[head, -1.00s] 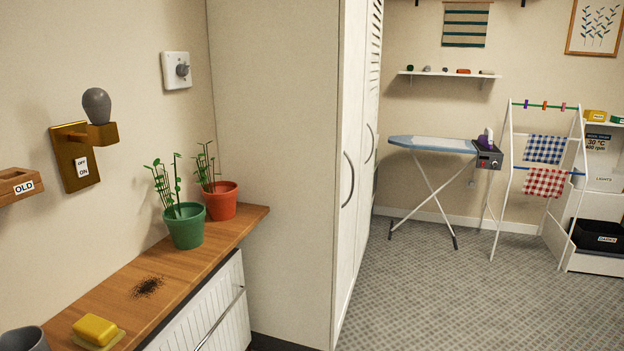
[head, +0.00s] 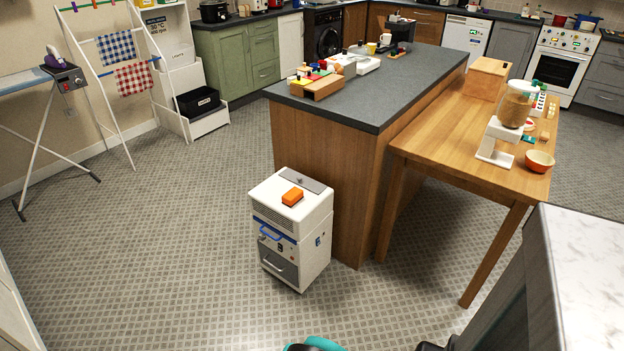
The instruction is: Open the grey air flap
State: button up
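A white boxy appliance (head: 313,226) stands on the floor against the end of the wooden island in the head view. A flat grey flap (head: 317,186) with a small dark spot lies along the far side of its top and looks closed. An orange block (head: 292,197) sits on the top right by the flap's near edge; I cannot tell whether it overlaps the flap. The appliance front has a blue handle (head: 270,232), a vent grille and a dark grey front panel (head: 279,263).
The island (head: 320,140) and a wooden table (head: 440,155) with a blender-like machine (head: 507,125) stand behind and right of the appliance. A light-topped counter (head: 590,270) is at the right front. Patterned floor is open left and in front. A drying rack (head: 100,85) stands far left.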

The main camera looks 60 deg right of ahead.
aim_at(312, 185)
jog(key=u, duration=0.75)
jog(key=k, duration=0.15)
jog(key=z, duration=2.85)
jog(key=k, duration=0.95)
jog(key=u, duration=0.15)
jog(key=i, duration=0.7)
